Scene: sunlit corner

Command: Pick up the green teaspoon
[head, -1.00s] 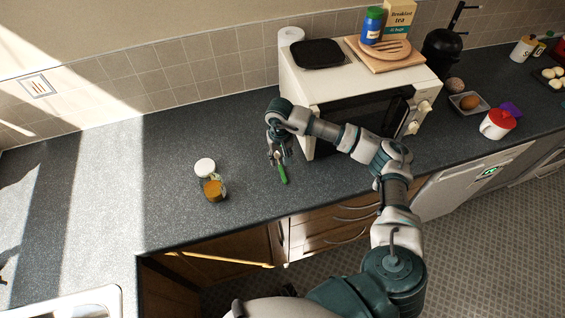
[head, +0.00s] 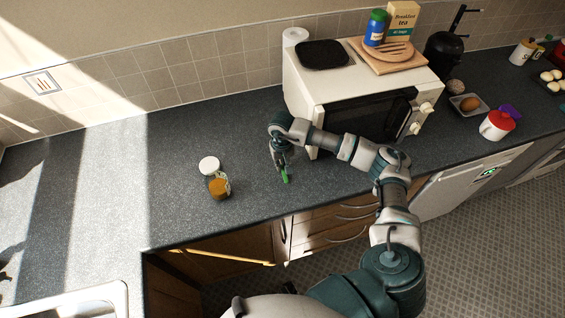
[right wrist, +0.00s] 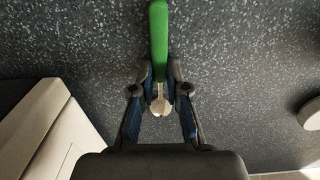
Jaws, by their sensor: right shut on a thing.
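The green teaspoon (head: 285,176) is on the dark countertop in front of the microwave. Its green handle (right wrist: 158,40) points away from my right gripper in the right wrist view, and its metal bowl end lies between the fingers. My right gripper (head: 281,163) points down over the counter. In the right wrist view the right gripper (right wrist: 160,85) is shut on the spoon near where handle and metal meet. I cannot tell whether the spoon touches the counter. My left gripper is not in view.
An open jar with brown contents (head: 219,188) and a white lid (head: 209,164) are to the left. The counter's front edge is near. Clear counter lies further left.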

